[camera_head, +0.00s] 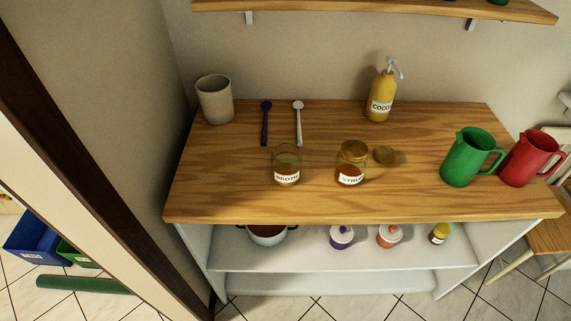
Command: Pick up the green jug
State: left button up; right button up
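The green jug (467,158) stands upright near the right end of the wooden counter (225,190). Its handle points right, toward a red jug (525,158) close beside it. The red jug stands at the counter's right end, its handle also on the right. Neither of my grippers shows in the head view, so nothing is seen touching the green jug.
A shelf (380,8) hangs above. The counter's front right is clear.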

aim_at(473, 145)
jog(key=z, duration=1.3)
jog(key=l+u, duration=0.2)
